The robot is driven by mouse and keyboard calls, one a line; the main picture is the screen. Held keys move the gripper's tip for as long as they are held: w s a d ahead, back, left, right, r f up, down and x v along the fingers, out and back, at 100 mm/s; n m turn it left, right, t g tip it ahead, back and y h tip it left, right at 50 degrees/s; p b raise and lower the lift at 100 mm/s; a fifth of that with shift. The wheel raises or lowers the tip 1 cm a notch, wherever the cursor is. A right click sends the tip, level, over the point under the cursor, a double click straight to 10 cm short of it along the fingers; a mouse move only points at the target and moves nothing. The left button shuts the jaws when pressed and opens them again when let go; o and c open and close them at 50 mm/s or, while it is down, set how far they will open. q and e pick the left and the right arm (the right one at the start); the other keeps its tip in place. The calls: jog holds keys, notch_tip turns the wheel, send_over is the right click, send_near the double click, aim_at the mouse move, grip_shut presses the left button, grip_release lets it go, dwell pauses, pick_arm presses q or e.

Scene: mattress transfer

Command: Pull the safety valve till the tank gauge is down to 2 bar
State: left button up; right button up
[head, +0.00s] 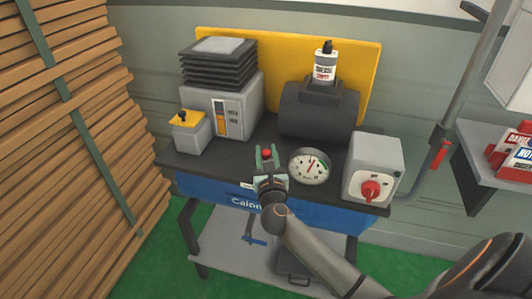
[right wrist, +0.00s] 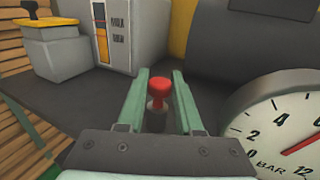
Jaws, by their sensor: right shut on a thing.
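The safety valve has a red knob (head: 266,153) and stands upright at the bench's front edge, left of the gauge. My right gripper (head: 267,161) is around it, its green fingers on either side. In the right wrist view, the knob (right wrist: 159,84) shows between the fingertips (right wrist: 160,75), with the grey valve stem below. The round white tank gauge (head: 309,166) is just right of the gripper. My left gripper is out of view.
A dark tank (head: 318,112) with a bottle (head: 325,65) on top stands behind the gauge. A grey box with a red rotary switch (head: 371,190) stands to the right. A grey machine (head: 220,105) and a small yellow-topped box (head: 187,130) stand at the left.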

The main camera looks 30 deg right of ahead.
grip_shut()
dwell(0.8)
